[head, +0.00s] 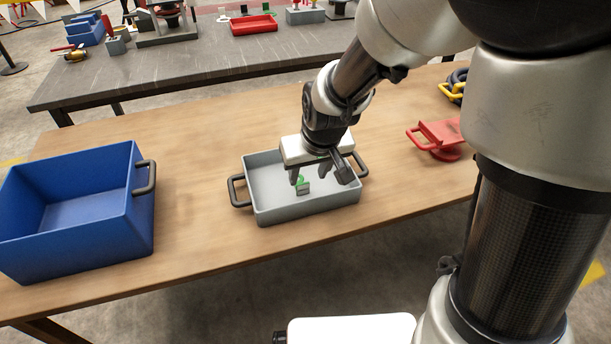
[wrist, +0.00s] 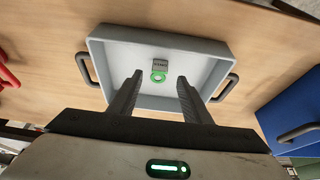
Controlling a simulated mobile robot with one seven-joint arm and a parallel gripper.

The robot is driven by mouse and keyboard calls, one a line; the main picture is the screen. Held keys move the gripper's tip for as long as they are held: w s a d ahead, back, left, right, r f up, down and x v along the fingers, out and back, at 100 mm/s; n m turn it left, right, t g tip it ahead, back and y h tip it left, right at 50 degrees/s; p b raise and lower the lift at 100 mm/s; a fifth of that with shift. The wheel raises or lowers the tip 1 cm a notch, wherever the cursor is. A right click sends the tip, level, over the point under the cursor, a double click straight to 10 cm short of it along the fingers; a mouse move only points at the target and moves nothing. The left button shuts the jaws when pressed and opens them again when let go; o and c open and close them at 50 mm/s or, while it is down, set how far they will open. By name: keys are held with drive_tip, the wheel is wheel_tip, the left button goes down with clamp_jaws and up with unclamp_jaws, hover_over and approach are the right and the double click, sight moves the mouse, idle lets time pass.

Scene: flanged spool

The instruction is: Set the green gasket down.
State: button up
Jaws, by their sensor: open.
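The green gasket (head: 301,180) is a small ring inside the grey tray (head: 310,213), seen whole in the wrist view (wrist: 159,78). It is beside a small dark grey block with lettering (wrist: 160,63), which also shows in the head view (head: 303,189). I cannot tell whether the ring rests on the tray floor or against the block. My gripper (head: 310,175) is over the tray with its fingers pointing down. In the wrist view its fingers (wrist: 159,76) are spread, one on each side of the gasket, with a gap on both sides. Nothing is held between them.
A blue bin (head: 143,215) stands at the left, empty as far as I see. A red handled piece (head: 437,134) and a yellow and dark item (head: 453,88) lie to the right. The wooden table (head: 200,170) is clear around the tray. A grey table (head: 180,77) stands behind.

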drive_tip(key=s+d+r+m, duration=0.1)
drive_tip(key=s+d+r, duration=0.4)
drive_tip(key=s+r, duration=0.3)
drive_tip(key=s+d+r+m+t+h, duration=0.1)
drive_tip(key=s+d+r+m, duration=0.1)
drive_tip(key=s+d+r, duration=0.4)
drive_tip(key=s+r, duration=0.3)
drive_tip(key=s, duration=0.1)
drive_tip(key=shift+d+r+p, duration=0.2)
drive_tip(key=shift+d+p, duration=0.05)
drive_tip(key=shift+p, duration=0.1)
drive_tip(key=shift+c, duration=0.2)
